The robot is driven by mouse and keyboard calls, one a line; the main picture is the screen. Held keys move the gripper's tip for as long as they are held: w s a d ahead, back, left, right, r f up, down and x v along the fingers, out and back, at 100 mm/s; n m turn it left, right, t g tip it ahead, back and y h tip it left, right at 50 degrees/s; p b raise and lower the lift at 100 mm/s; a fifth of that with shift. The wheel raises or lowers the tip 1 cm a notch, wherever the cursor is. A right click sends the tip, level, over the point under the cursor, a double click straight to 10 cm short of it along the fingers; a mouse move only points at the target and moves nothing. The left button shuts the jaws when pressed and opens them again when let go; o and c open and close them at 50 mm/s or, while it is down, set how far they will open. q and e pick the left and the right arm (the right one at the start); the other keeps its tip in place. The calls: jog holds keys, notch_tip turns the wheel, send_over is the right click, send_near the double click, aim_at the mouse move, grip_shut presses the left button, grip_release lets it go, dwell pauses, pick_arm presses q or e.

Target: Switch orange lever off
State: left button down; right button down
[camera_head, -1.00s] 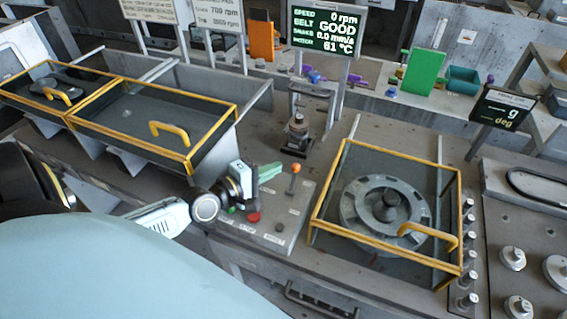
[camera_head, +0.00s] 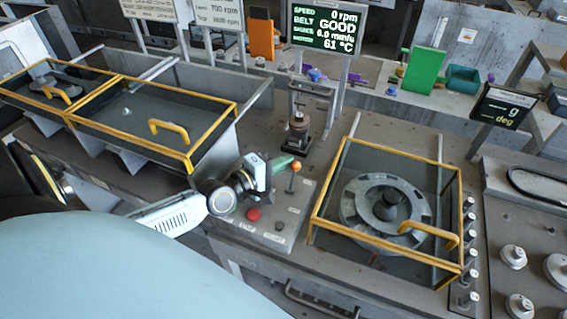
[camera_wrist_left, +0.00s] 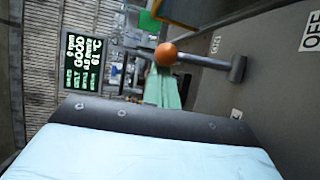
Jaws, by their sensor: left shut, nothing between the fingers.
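The orange lever (camera_head: 295,167) is an orange ball on a thin metal stem, standing upright on the grey control panel (camera_head: 285,213). The ball also shows in the left wrist view (camera_wrist_left: 166,54), its stem running right to a base on the panel. My left gripper (camera_head: 285,163) has green fingers, shut and empty, just left of the ball in the head view. The green fingers (camera_wrist_left: 163,90) lie close to the ball in the wrist view; I cannot tell whether they touch it. An "OFF" label (camera_wrist_left: 312,32) is on the panel. My right gripper is not in view.
A red button (camera_head: 253,214) and a dark knob (camera_head: 279,226) sit on the same panel. A yellow-framed guard (camera_head: 318,205) covers a round rotor on the right. A small post fixture (camera_head: 298,132) stands behind the lever. A display (camera_head: 327,27) reads 0 rpm.

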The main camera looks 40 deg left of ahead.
aim_at(293, 169)
pick_arm(q)
jog(key=shift+s+t+b, duration=0.35)
jog(key=shift+t+b, duration=0.15)
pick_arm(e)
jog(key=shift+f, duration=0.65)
pick_arm(q)
jog(key=shift+s+d+r, duration=0.15)
jog(key=shift+s, duration=0.1)
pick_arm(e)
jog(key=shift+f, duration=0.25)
pick_arm(q)
jog(key=shift+s, duration=0.15)
jog(key=shift+s+d+r, duration=0.1)
jog(key=shift+s+d, duration=0.05)
jog(key=shift+s, duration=0.4)
jog(key=shift+s+d+r, duration=0.1)
jog(key=shift+s+d, duration=0.05)
jog(key=shift+s, duration=0.4)
jog(key=shift+s+d+f+p, duration=0.2)
jog(key=shift+s+p, duration=0.15)
jog(key=shift+s, duration=0.2)
jog(key=shift+s+d+f+p, duration=0.1)
jog(key=shift+s+f+p, duration=0.15)
jog(key=shift+s, duration=0.25)
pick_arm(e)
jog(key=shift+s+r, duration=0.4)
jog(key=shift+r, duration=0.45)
pick_arm(q)
jog(key=shift+s, duration=0.1)
